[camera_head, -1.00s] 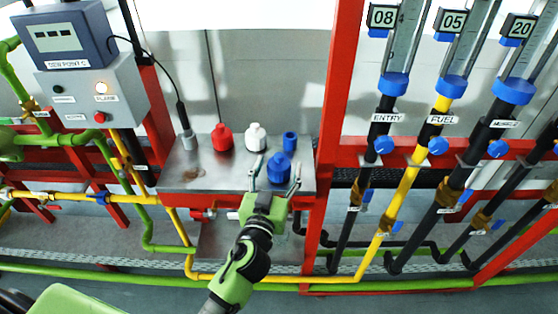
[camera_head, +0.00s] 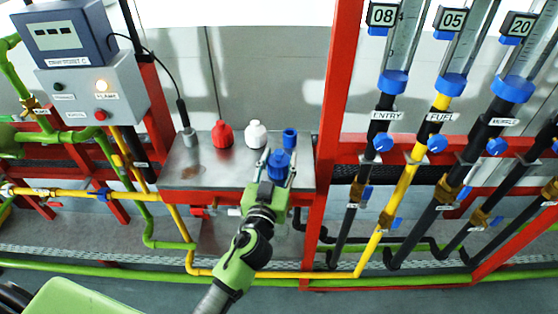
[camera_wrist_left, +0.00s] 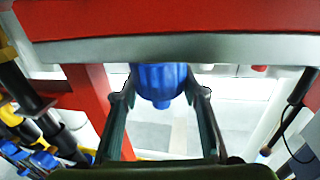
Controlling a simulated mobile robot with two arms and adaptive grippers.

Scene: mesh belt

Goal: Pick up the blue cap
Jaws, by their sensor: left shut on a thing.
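The blue cap (camera_head: 281,165) is at the right front of the metal shelf in the head view, in front of a smaller blue cylinder. My left gripper (camera_head: 278,158) comes from the front with one finger on each side of the cap and is shut on it. In the left wrist view the cap (camera_wrist_left: 160,82) sits between the two fingertips, wide ribbed part up and narrow end down. Whether it is clear of the shelf cannot be told. My right gripper is not in view.
A red bottle-like piece (camera_head: 222,135), a white one (camera_head: 256,135) and a small blue cylinder (camera_head: 290,139) stand behind on the metal shelf (camera_head: 195,175). A red post (camera_head: 328,140) rises close to the right. The shelf's left front is clear.

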